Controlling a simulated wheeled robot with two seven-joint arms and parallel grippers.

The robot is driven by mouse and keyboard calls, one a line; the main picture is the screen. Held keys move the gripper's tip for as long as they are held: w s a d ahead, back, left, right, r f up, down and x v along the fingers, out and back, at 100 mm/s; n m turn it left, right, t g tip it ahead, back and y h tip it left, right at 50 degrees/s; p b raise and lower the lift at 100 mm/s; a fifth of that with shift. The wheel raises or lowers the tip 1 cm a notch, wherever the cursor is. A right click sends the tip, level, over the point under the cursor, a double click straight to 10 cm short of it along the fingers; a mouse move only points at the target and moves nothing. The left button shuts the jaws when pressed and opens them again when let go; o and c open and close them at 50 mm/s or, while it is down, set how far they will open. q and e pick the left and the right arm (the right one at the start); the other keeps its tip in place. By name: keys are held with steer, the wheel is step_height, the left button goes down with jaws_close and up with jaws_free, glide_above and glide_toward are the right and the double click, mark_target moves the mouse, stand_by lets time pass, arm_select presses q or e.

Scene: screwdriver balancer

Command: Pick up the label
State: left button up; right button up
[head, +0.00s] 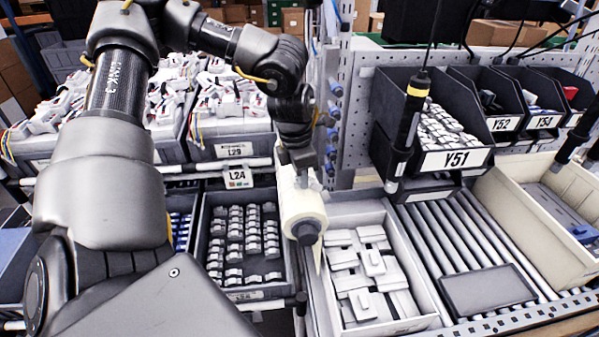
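A cream label roll (303,208) with a dark round hub hangs in the middle of the head view, and a pale strip hangs below it. I cannot make out a single separate label on it. My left gripper (302,178) points down at the top of the roll. Its fingertips overlap the roll in the picture, and I cannot tell whether they touch it or what is between them. My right gripper is not in view.
A hanging screwdriver (408,130) is right of the roll, in front of the Y51 bin (455,160). A grey bin (415,290) of white parts stands below right, a dark tray (285,285) of small parts below left. A perforated post (340,100) rises close behind my gripper.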

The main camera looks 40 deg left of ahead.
arm_select(q)
jaws_close()
steer(key=shift+w+r, duration=0.1)
steer(key=shift+r, duration=0.55)
steer(key=d+r+b, duration=0.5)
steer(key=d+r, duration=0.6)
steer(key=d, duration=0.3)
steer(key=shift+r, duration=0.35)
